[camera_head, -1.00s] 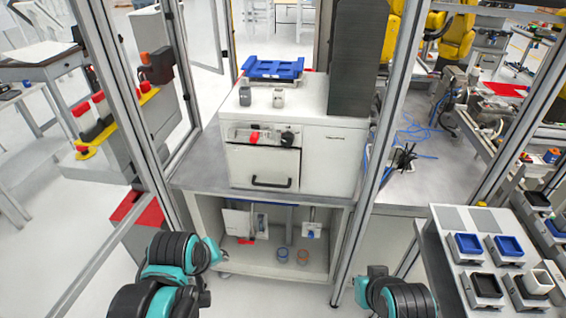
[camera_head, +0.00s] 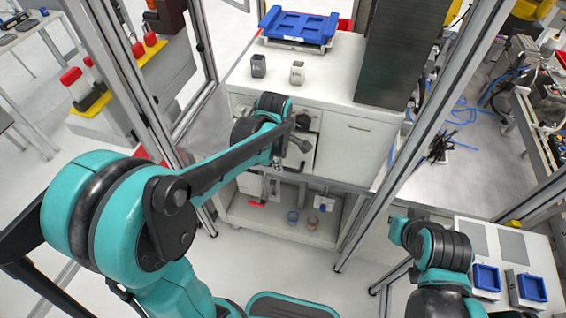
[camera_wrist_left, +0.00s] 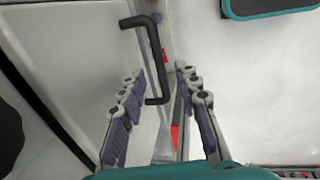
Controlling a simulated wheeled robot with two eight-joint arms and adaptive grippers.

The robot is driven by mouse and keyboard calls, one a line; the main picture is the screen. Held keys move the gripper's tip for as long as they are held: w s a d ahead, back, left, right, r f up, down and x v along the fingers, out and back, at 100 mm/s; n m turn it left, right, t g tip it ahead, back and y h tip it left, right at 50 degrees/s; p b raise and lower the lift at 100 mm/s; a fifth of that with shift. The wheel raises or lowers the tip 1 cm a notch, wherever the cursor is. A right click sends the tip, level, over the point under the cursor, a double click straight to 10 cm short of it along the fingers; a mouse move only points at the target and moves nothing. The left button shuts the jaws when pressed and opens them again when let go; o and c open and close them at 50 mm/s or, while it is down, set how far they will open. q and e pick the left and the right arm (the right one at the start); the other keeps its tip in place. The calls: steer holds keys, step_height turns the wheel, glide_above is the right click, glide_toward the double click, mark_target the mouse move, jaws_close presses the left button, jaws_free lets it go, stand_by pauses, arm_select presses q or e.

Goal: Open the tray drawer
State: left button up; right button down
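Contact is not visible. In the head view the left gripper (camera_head: 285,152) is at the drawer front, small and partly hidden. My right gripper is not in view; only its arm shows at lower right.
A blue tray (camera_head: 300,27) and two small containers, one dark (camera_head: 258,66) and one light (camera_head: 297,72), sit on the cabinet top. A metal frame post (camera_head: 400,150) rises right of the cabinet. A side table (camera_head: 490,240) with blue bins stands at lower right.

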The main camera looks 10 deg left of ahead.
arm_select(q)
steer(key=f, duration=0.1)
steer(key=f+b, duration=0.1)
steer(key=f, duration=0.1)
steer(key=shift+w+f, duration=0.25)
steer(key=shift+w, duration=0.15)
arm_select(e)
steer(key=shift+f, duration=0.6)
arm_select(q)
jaws_close()
